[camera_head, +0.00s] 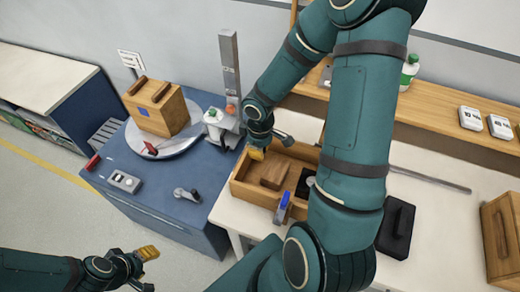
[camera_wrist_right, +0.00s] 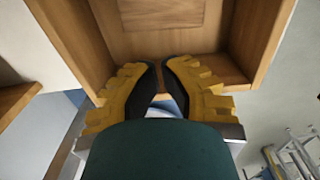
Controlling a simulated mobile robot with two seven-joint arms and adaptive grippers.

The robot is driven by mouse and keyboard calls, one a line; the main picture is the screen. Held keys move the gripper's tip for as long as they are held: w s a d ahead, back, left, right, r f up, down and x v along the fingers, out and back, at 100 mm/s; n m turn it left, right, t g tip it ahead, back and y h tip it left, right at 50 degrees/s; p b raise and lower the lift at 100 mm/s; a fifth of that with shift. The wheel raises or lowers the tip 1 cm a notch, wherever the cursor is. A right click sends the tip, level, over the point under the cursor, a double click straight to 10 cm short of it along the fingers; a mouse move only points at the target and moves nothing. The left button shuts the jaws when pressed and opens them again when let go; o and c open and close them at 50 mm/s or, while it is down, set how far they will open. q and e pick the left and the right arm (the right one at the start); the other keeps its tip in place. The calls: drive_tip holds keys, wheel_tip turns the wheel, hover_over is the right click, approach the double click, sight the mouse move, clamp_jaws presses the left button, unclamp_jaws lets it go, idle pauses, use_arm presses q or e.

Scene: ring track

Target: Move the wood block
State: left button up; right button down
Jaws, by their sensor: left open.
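The wood block (camera_head: 275,175) is brown and lies inside an open wooden tray (camera_head: 252,192) on the white table. In the right wrist view the block (camera_wrist_right: 160,14) shows at the top, beyond the fingertips. My right gripper (camera_head: 257,154) is over the tray's left edge, apart from the block. Its yellow fingers (camera_wrist_right: 161,70) are close together with nothing seen between them. My left gripper (camera_head: 149,268) is open and empty at the lower left, over the floor, far from the tray.
A blue table (camera_head: 150,205) holds a wooden box (camera_head: 155,107) on a grey turntable. A black item and a blue-topped item (camera_head: 284,203) share the tray area. A black case (camera_head: 396,228) lies right of my arm. A shelf (camera_head: 440,115) runs behind.

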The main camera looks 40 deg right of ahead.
sight(260, 170)
use_arm(q)
drive_tip(key=f+b, duration=0.2)
drive_tip(key=shift+s+d+f, duration=0.1)
drive_tip(key=shift+s+f, duration=0.15)
drive_tip(key=shift+f, duration=0.05)
use_arm(e)
wheel_tip(260, 170, down, 8)
drive_tip(key=shift+r, duration=0.25)
